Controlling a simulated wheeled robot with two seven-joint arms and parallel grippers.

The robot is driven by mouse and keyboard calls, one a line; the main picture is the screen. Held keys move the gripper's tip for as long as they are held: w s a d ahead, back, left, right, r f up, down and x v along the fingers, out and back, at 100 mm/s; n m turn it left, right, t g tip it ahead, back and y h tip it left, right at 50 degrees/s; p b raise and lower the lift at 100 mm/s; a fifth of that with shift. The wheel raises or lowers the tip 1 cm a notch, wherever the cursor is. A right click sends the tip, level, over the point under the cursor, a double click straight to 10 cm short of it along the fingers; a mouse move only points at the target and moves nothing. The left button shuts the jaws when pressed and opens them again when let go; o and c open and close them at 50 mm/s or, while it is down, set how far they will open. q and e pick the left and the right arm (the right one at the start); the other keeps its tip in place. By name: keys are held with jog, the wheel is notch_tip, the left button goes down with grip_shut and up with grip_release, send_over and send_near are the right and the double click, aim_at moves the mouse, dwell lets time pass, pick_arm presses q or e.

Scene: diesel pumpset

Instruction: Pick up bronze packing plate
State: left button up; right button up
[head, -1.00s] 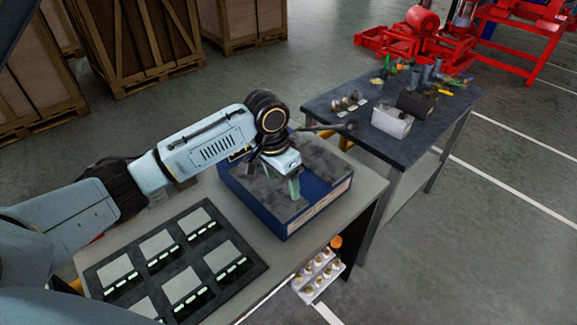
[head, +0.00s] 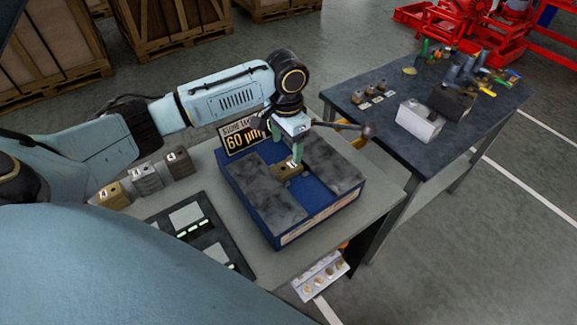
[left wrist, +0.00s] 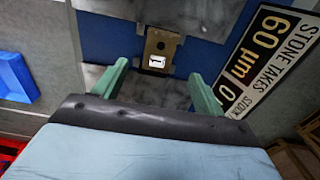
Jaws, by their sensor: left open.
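The bronze packing plate (head: 286,171) is a small flat brass-coloured piece with a white tag. It rests on the blue case (head: 315,218), in the blue strip between two dark mottled stone slabs. In the left wrist view the plate (left wrist: 163,43) shows a hole and a tag marked 1. My left gripper (head: 286,157) is open and empty, pointing down over the plate. In the left wrist view its two fingers (left wrist: 159,72) stand apart, one on each side of the plate's line, with the plate just beyond the tips. I cannot tell the exact height gap. My right gripper is not in view.
A sign reading 60 µm (head: 245,136) stands behind the case. Several numbered blocks (head: 147,179) and a dark compartment tray (head: 212,238) lie to the left. A lever with a dark knob (head: 368,131) is beside the gripper. A second table (head: 385,140) holds tools.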

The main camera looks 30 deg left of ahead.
aim_at(287, 166)
pick_arm(q)
jog(key=shift+f, duration=0.8)
jog(key=shift+w+f, duration=0.15)
jog(key=shift+f, duration=0.45)
jog(key=f, duration=0.4)
jog(key=shift+s+f, duration=0.15)
jog(key=shift+s, duration=0.1)
jog(key=shift+f, duration=0.35)
jog(key=shift+c, duration=1.4)
jog(key=shift+r, duration=0.1)
jog(key=c, duration=1.2)
notch_tip(287, 166, up, 10)
jog(key=shift+r, duration=0.1)
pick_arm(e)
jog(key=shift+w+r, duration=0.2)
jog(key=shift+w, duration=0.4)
